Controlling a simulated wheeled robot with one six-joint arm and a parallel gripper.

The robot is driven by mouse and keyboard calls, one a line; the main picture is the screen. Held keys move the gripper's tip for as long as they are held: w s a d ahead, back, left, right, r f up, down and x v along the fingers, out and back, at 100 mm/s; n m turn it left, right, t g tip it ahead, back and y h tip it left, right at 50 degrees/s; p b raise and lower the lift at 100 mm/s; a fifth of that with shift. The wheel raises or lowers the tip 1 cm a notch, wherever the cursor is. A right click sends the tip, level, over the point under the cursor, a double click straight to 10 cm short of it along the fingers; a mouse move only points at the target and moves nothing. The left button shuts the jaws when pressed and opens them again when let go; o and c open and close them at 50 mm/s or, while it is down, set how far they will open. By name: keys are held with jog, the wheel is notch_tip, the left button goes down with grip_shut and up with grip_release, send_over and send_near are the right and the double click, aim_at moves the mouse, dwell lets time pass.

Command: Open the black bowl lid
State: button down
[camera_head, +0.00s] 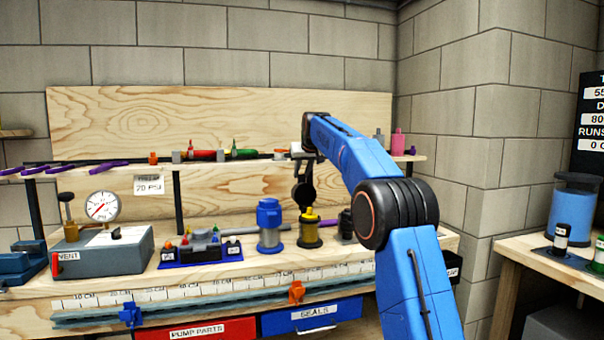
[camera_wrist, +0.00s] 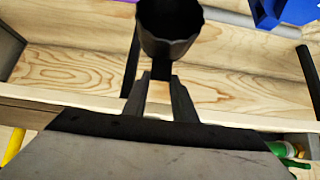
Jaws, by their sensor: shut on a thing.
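My gripper (camera_wrist: 160,82) is shut on a black cup-shaped piece (camera_wrist: 168,35), which extends beyond the fingertips in the wrist view. Its far end is cut off by the frame, and I cannot tell whether it is the lid or the bowl. In the head view the same black piece (camera_head: 304,194) hangs below my wrist, in front of the bench back and just above a yellow-topped unit (camera_head: 310,229). Any gap between them is unclear. A dark unit (camera_head: 346,224) stands to the right, partly hidden by my arm.
A blue-topped unit (camera_head: 269,226) stands just left of the yellow one. A blue tray (camera_head: 201,253) with small parts and a grey gauge box (camera_head: 103,250) are farther left. A narrow shelf (camera_head: 240,159) with small bottles crosses behind. A side table (camera_head: 540,258) is at right.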

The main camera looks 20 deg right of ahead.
jog(key=shift+r, duration=0.3)
jog(key=c, duration=1.5)
grip_release()
jog(key=shift+o, duration=0.3)
jog(key=shift+f, duration=0.1)
jog(key=v, duration=1.7)
jog(key=shift+s, duration=0.2)
